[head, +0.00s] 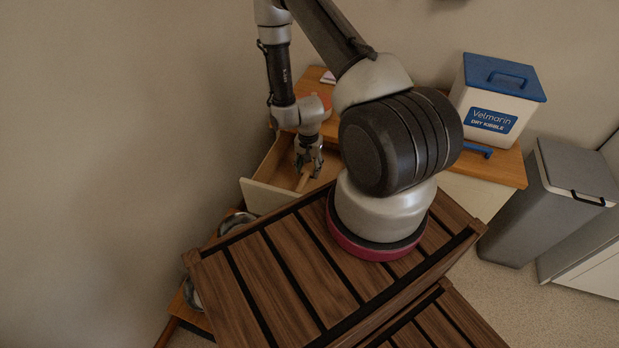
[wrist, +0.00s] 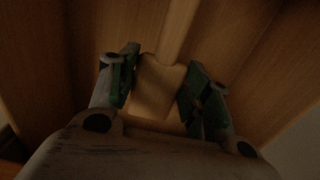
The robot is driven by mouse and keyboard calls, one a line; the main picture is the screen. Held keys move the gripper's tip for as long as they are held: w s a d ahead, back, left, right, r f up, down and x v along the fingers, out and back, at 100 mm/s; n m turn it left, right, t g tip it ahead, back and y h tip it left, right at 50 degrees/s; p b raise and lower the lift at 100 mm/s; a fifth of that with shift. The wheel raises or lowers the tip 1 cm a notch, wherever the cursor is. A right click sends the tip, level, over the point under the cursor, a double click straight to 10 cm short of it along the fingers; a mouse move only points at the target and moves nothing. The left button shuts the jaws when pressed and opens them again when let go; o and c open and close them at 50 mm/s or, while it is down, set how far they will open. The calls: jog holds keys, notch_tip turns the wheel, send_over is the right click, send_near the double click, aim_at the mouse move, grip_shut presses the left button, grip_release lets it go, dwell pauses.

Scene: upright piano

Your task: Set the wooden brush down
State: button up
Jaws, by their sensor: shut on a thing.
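The wooden brush (wrist: 158,88) is between the two fingers of my gripper (wrist: 162,84) in the wrist view, with its narrow handle running up and away. My gripper (head: 308,168) is shut on it. In the head view the brush (head: 303,182) shows as a small pale piece below the fingers. Both are at the open drawer (head: 262,198), within its walls. The brush's underside is hidden, so I cannot tell whether it touches the drawer floor.
A white bin with a blue lid (head: 492,103), labelled Velmarin dry kibble, stands on the wooden counter (head: 508,168) to the right. A blue-handled item (head: 478,149) lies beside it. A grey bin (head: 553,205) stands further right. A metal bowl (head: 237,221) sits left of the drawer.

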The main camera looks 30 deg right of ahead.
aim_at(309, 185)
jog(key=shift+f, duration=2.75)
jog(key=shift+f, duration=0.1)
jog(key=o, duration=1)
